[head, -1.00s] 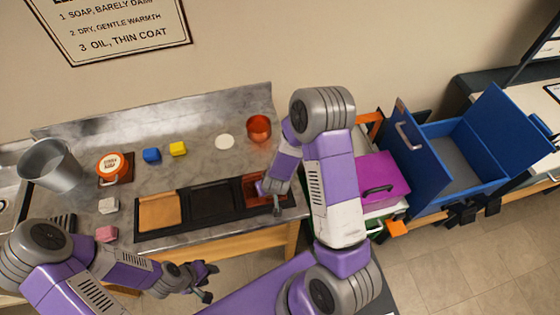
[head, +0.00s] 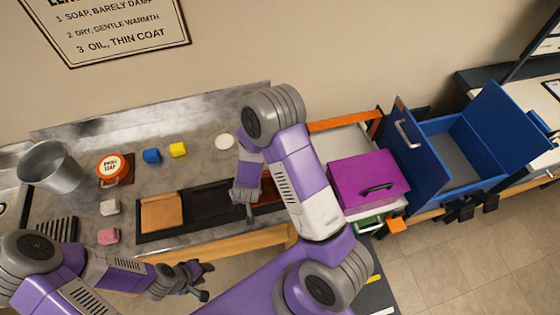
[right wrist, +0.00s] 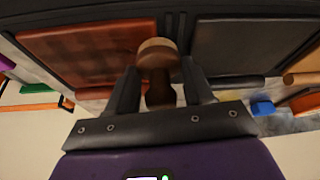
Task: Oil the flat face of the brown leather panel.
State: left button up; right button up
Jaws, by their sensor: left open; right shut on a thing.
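Three flat panels lie in a black tray (head: 140,237) on the bench: tan (head: 160,212), near-black (head: 208,200) and red-brown (head: 268,193). My right gripper (head: 245,203) is over the area between the near-black and red-brown panels, and its arm partly hides the latter. In the right wrist view it is shut on a wooden round-headed tool (right wrist: 158,55), with the red-brown panel (right wrist: 85,50) on the left and the near-black one (right wrist: 250,45) on the right. Contact with a panel cannot be told. My left gripper (head: 205,280) is open and empty in front of the bench.
A grey bucket (head: 48,168), an orange-lidded soap tin (head: 113,168), blue (head: 152,156), yellow (head: 178,149), white (head: 109,207) and pink (head: 108,236) blocks and a pale disc (head: 224,142) stand on the bench. A magenta box (head: 368,178) and open blue cabinet (head: 470,155) are at right.

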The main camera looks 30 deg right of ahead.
notch_tip(320, 180, up, 2)
jog(key=shift+w+r+p, duration=0.1)
jog(key=shift+r+p, duration=0.05)
jog(key=shift+p, duration=0.25)
jog(key=shift+p+v, duration=1)
jog(key=shift+v, duration=0.1)
jog(key=shift+w+d+r+p, duration=0.1)
jog(key=shift+r+p, duration=0.7)
jog(key=shift+r, duration=0.1)
jog(key=shift+w+d+r+p, duration=0.1)
jog(key=shift+r+p, duration=0.7)
jog(key=shift+r, duration=0.1)
